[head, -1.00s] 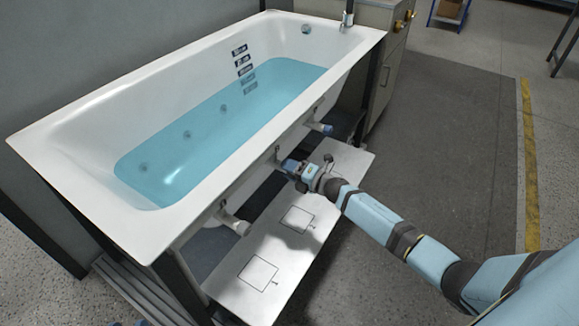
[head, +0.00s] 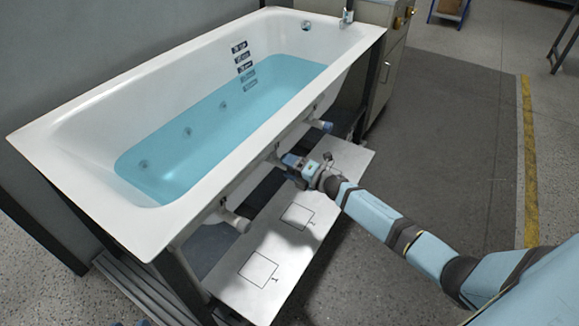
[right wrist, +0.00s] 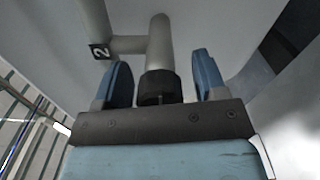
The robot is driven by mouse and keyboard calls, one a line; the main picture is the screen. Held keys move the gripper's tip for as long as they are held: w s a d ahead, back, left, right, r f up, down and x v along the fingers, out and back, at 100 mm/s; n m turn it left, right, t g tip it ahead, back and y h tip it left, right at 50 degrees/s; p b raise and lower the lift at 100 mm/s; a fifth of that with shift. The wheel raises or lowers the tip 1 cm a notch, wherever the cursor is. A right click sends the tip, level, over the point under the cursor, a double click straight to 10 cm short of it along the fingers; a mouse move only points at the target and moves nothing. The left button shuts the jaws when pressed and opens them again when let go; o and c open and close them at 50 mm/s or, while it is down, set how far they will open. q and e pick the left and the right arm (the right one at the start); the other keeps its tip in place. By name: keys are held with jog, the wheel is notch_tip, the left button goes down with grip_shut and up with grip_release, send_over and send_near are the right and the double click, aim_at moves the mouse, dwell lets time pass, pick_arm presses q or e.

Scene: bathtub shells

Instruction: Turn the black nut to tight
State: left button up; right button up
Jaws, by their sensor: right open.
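The black nut (right wrist: 160,88) sits at the end of a pale grey pipe (right wrist: 160,45) under the tub. In the right wrist view it lies between the two blue fingers of my right gripper (right wrist: 162,64), with a gap on each side. The gripper is open and its fingers reach past the nut along the pipe. In the head view my right gripper (head: 289,161) is at the tub's near side, below the rim, and the nut is hidden there. My left gripper is not in view.
The white bathtub (head: 75,145) holds blue water. Other pipe ends stick out left (head: 236,222) and right (head: 321,126) of my gripper. A white board (head: 232,287) with marked squares lies below. Open floor (head: 440,140) lies to the right.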

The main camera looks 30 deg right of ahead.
jog(key=shift+s+d, duration=0.3)
jog(key=shift+s, duration=0.15)
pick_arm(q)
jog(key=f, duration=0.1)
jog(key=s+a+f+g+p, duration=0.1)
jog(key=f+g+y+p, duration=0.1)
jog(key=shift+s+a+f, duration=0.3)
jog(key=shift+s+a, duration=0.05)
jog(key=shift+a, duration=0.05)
pick_arm(e)
jog(key=v, duration=1.3)
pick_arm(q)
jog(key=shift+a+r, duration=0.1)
pick_arm(e)
jog(key=shift+w, duration=0.15)
